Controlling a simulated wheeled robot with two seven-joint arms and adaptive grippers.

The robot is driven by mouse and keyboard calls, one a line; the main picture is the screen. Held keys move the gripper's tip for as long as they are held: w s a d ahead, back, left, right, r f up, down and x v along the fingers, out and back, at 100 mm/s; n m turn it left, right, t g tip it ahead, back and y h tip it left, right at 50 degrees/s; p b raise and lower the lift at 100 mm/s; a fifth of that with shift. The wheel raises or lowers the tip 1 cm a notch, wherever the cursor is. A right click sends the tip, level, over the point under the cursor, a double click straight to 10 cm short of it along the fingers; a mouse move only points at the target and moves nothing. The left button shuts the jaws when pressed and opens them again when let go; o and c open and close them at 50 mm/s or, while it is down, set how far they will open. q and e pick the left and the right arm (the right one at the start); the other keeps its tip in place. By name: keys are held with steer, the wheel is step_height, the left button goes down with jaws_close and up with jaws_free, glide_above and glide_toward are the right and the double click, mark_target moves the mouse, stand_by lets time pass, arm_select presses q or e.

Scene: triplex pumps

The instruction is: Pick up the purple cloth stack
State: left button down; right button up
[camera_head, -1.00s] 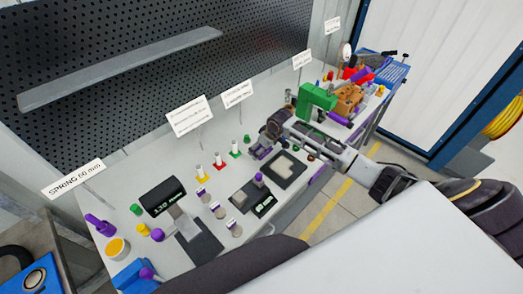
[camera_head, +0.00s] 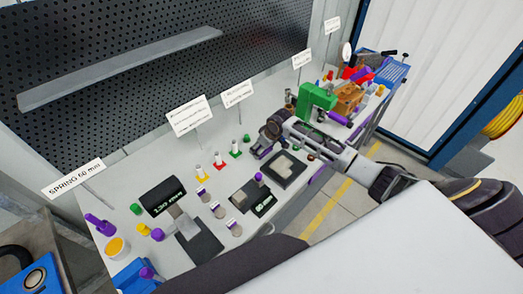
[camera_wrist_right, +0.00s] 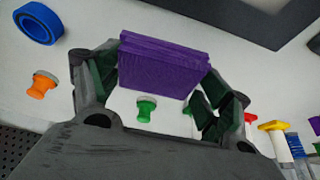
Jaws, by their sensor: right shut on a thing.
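The purple cloth stack (camera_wrist_right: 162,66) is a flat layered block between the two fingers of my right gripper (camera_wrist_right: 160,75) in the right wrist view. The fingers press on its left and right ends. In the head view my right gripper (camera_head: 264,146) is over the bench, and a little purple shows at its fingers; most of the stack is hidden there. From these views I cannot tell whether the stack is clear of the bench top. My left gripper is not in view.
A green press (camera_head: 317,97) stands close to the right of my gripper. A dark tray (camera_head: 284,170) lies just in front of it. A blue ring (camera_wrist_right: 38,23), an orange piece (camera_wrist_right: 41,84) and a green piece (camera_wrist_right: 146,108) lie near the stack. Standing signs line the bench back.

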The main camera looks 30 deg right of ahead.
steer(key=shift+r, duration=0.15)
step_height(320, 180, up, 10)
steer(key=b, duration=0.1)
stand_by(0.6)
steer(key=shift+o, duration=1.3)
steer(key=c, duration=0.3)
